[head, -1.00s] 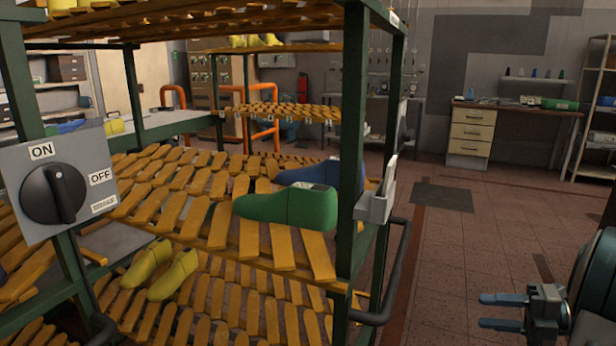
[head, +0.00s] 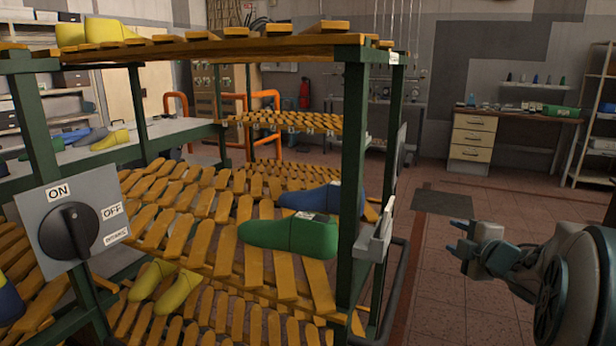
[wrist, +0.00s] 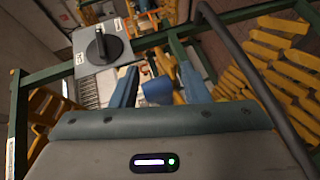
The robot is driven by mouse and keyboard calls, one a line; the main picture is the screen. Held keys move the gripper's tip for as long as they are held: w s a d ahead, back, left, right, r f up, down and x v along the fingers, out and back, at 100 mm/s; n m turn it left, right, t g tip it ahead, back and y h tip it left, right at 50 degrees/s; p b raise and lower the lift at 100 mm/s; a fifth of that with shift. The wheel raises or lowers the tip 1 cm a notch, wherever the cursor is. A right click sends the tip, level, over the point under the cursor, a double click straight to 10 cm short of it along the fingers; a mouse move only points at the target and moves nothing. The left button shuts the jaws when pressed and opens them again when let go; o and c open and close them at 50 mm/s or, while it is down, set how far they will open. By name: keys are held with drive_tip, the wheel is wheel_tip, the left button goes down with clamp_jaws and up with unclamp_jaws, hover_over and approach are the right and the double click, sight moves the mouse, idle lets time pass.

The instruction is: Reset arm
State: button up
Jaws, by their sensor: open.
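My gripper (head: 462,240) is at the right of the head view, in free air to the right of the rack. Its two fingers are apart, with nothing held between them. In the wrist view, my gripper (wrist: 157,88) also shows open, its blue fingers pointing toward the rack frame and the grey switch box. A blue shoe last (wrist: 157,91) shows between and beyond the fingers, apart from them.
The green-framed rack (head: 352,180) has yellow slatted shelves. A green last (head: 290,237), a blue last (head: 310,197) and yellow lasts (head: 165,285) lie on it. A switch box (head: 75,225) and a black rail (head: 398,285) are on its frame. Floor (head: 440,270) right of it is clear.

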drive_tip(key=s+a+m+g+p, duration=0.3)
drive_tip(key=s+a+m, duration=0.3)
drive_tip(key=s, duration=0.3)
drive_tip(key=s+a+m+g+h+p, duration=0.1)
drive_tip(key=s+a+m+g+p, duration=0.2)
drive_tip(key=s, duration=0.6)
drive_tip(key=s+a+m+g+h+p, duration=0.1)
drive_tip(key=s+a+m+g+p, duration=0.2)
drive_tip(key=s+a+m+g, duration=0.3)
drive_tip(key=s+a+m, duration=0.2)
drive_tip(key=s+m, duration=0.1)
drive_tip(key=shift+s+a+f+p, duration=0.2)
drive_tip(key=shift+a+p, duration=0.15)
drive_tip(key=shift+a, duration=0.05)
